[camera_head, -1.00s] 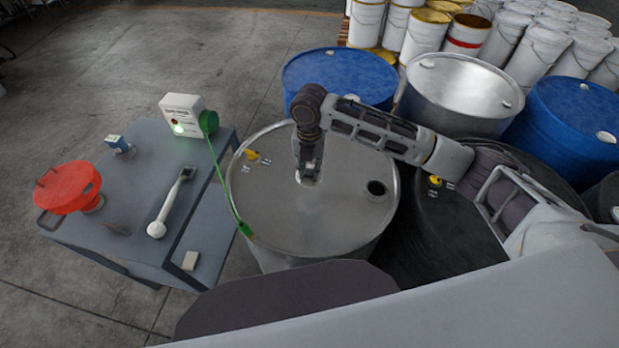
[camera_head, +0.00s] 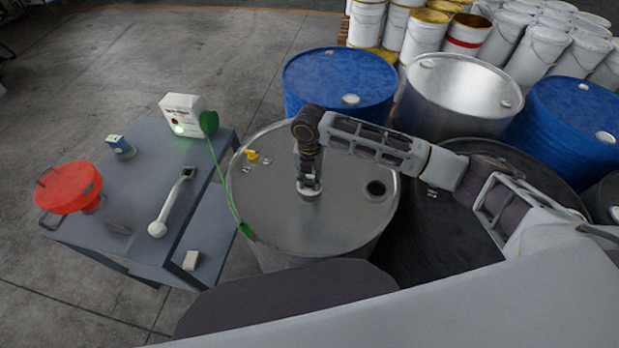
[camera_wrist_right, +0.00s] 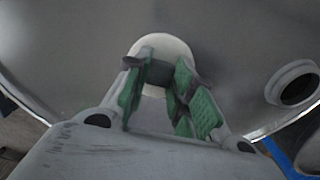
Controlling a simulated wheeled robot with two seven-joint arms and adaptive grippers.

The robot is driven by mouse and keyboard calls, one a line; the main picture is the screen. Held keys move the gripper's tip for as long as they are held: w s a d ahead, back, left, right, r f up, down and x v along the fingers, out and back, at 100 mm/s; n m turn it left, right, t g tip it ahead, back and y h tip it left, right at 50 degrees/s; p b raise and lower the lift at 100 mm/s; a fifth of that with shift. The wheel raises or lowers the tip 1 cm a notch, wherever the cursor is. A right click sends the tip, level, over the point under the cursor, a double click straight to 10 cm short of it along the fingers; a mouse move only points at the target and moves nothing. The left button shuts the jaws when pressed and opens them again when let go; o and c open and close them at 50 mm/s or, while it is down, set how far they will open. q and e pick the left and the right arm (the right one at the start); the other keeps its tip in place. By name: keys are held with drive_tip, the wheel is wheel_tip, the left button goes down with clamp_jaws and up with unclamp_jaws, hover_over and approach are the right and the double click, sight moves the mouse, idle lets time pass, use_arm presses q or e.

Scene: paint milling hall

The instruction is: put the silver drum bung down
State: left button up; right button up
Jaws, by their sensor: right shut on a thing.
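The silver drum bung (camera_wrist_right: 168,46) shows in the right wrist view as a pale round disc at the far end of my right gripper (camera_wrist_right: 160,85). The green-padded fingers are shut on it and hide part of it. In the head view my right gripper (camera_head: 309,184) points down over the middle of the steel drum's lid (camera_head: 290,225). The bung (camera_head: 309,193) shows low under the fingertips, close to the lid; I cannot tell whether it touches. The open bung hole (camera_head: 376,188) is to its right. My left gripper is not in view.
A yellow fitting (camera_head: 251,155) and a green clamp (camera_head: 246,230) with a cable are on the drum. A grey cart (camera_head: 135,190) at left holds a red funnel (camera_head: 68,187) and a white box (camera_head: 181,115). Blue drums (camera_head: 340,78) stand behind. The lid's front is clear.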

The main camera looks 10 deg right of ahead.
sight(309, 182)
drive_tip(key=o, duration=0.9)
drive_tip(key=shift+f, duration=0.1)
drive_tip(key=shift+r+b, duration=0.55)
drive_tip(key=shift+r, duration=5.6)
